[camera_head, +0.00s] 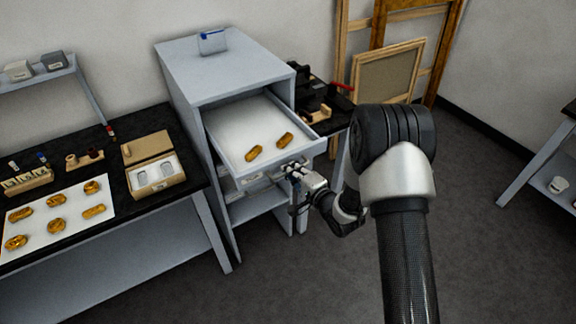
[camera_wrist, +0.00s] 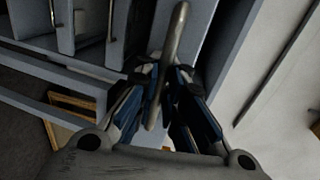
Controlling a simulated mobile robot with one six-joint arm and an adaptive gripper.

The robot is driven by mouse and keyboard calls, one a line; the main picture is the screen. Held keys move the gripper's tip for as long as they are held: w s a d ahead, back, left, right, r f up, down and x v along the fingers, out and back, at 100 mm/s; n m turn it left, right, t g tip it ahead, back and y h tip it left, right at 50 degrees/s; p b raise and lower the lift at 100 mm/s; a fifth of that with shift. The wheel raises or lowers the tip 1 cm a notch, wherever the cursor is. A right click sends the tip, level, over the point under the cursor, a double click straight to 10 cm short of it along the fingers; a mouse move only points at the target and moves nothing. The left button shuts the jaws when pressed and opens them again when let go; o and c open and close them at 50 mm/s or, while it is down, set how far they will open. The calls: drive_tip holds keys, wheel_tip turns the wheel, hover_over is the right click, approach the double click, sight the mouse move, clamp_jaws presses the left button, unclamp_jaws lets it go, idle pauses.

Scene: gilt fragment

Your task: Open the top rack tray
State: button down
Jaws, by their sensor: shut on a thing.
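The top rack tray (camera_head: 238,122) is slid partway out of the grey cabinet (camera_head: 222,62) in the head view. Two gilt fragments (camera_head: 269,147) lie on its white lining near the front. My gripper (camera_head: 297,172) is at the tray's front, shut on the tray handle. In the wrist view my gripper (camera_wrist: 160,88) has its fingers on both sides of the handle bar (camera_wrist: 172,42). The exact contact of the fingertips is partly hidden in the head view.
Lower trays (camera_head: 240,184) sit under the open one. At left, a black-topped bench (camera_head: 125,202) holds a white sheet (camera_head: 104,210) with several gilt pieces and an open box (camera_head: 152,178). A dark side table (camera_head: 332,118) stands right of the cabinet. Floor (camera_head: 480,245) at right is clear.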

drive_tip(key=shift+r, duration=0.1)
drive_tip(key=c, duration=2)
unclamp_jaws()
drive_tip(key=shift+s+d, duration=0.1)
drive_tip(key=shift+o, duration=0.2)
drive_tip(key=v, duration=1.2)
